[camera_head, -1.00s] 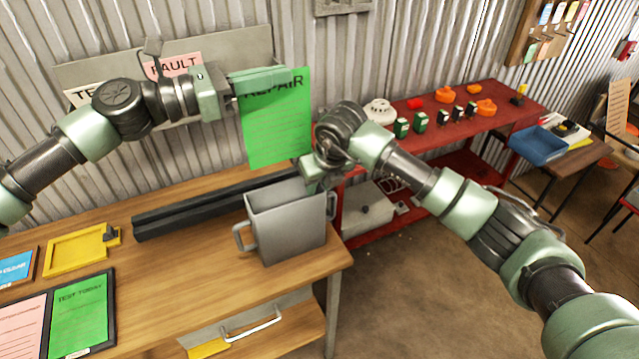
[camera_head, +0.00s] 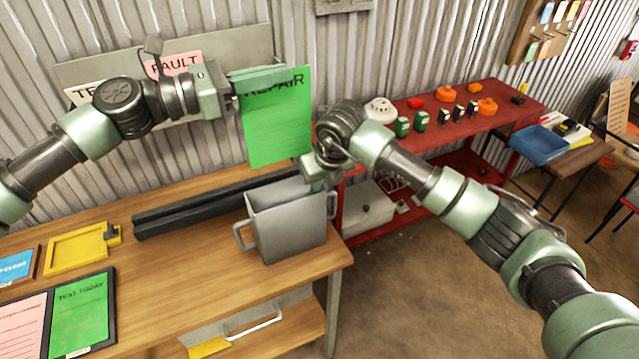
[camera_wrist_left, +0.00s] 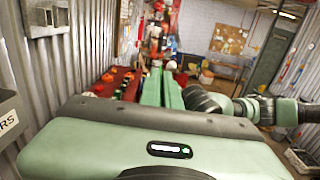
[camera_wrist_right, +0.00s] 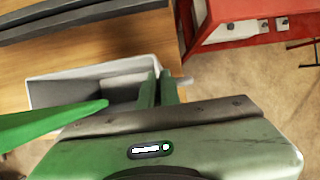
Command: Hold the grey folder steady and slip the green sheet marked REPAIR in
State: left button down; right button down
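The grey folder (camera_head: 288,232) is an open-topped box with side handles. It stands upright on the wooden bench near its right end. The green sheet marked REPAIR (camera_head: 275,125) hangs upright above and behind the folder's opening, clear of it. My left gripper (camera_head: 280,77) is shut on the sheet's top edge. Its fingers (camera_wrist_left: 163,88) lie close together in the left wrist view. My right gripper (camera_head: 312,182) is at the folder's right rim, its fingers (camera_wrist_right: 158,88) close together on the wall. The folder's opening (camera_wrist_right: 95,82) and the sheet (camera_wrist_right: 50,122) also show in the right wrist view.
A dark rail (camera_head: 210,207) lies behind the folder. A yellow tray (camera_head: 78,250) and a board with a green TEST TODAY sheet (camera_head: 80,312) lie to the left. A rack with a pink FAULT card (camera_head: 172,66) stands behind. A red bench (camera_head: 440,135) is at right.

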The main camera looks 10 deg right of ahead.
dwell(0.5)
jog(key=c, duration=1.6)
grip_release()
jog(key=shift+o, duration=0.2)
jog(key=shift+r, duration=0.1)
jog(key=v, duration=1.2)
